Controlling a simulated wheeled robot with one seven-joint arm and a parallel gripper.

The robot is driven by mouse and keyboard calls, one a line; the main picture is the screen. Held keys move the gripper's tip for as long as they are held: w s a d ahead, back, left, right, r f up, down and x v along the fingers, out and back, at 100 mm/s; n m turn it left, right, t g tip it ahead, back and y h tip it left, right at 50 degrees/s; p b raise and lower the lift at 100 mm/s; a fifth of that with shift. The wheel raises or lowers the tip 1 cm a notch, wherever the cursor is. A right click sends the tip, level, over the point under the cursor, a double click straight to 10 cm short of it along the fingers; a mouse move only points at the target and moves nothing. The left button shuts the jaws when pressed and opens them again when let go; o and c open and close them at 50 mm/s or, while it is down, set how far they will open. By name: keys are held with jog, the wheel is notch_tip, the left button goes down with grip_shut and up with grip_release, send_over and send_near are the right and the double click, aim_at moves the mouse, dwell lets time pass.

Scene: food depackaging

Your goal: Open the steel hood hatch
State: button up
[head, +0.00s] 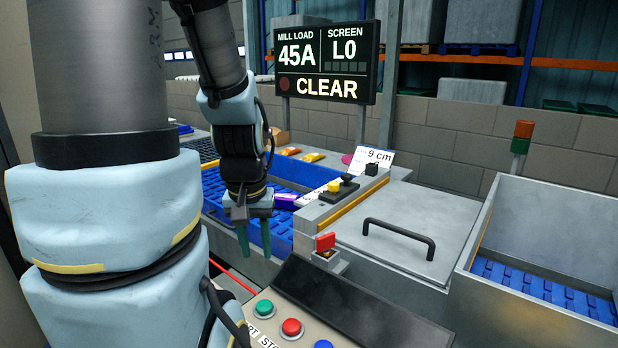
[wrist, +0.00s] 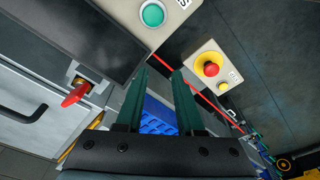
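The steel hood hatch (head: 450,222) is a flat grey plate, lying closed, right of centre in the head view. Its black bar handle (head: 400,236) arches over it. In the wrist view the hatch (wrist: 30,135) and handle (wrist: 22,112) are at the left edge. A red latch or switch piece (head: 326,242) sits at the hatch's near left corner; it also shows in the wrist view (wrist: 76,95). My gripper (head: 255,250) points down, left of the hatch and apart from it. In the wrist view its green fingers (wrist: 161,74) are spread with nothing between them.
A blue conveyor (head: 220,192) with packets runs behind my gripper. A button panel (head: 275,325) and a dark slab (head: 350,305) stand in front. A steel bin (head: 560,230) with a blue floor is at right. A yellow-and-black control (head: 338,188) sits behind the hatch's left edge.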

jog(key=shift+c, duration=1.4)
jog(key=d+m, duration=0.2)
jog(key=m, duration=0.2)
jog(key=d+m+t+b, duration=0.1)
jog(key=d+m, duration=0.1)
jog(key=m, duration=0.2)
jog(key=w+d+r+m+b, duration=0.1)
jog(key=d+m, duration=0.2)
jog(key=shift+w+m+t, duration=0.1)
jog(key=shift+m+t, duration=0.2)
jog(key=shift+m, duration=0.1)
grip_shut()
jog(key=d+r+m+t+h+b, duration=0.1)
jog(key=d+r+m+b, duration=0.1)
jog(key=d+m, duration=0.75)
jog(key=m+t+h+b, duration=0.1)
jog(key=m+h+b, duration=0.25)
jog(key=m, duration=1.85)
send_near(419, 254)
jog(key=b+x, duration=0.2)
jog(key=x, duration=0.2)
jog(key=shift+w+f, duration=0.2)
jog(key=shift+f, duration=0.15)
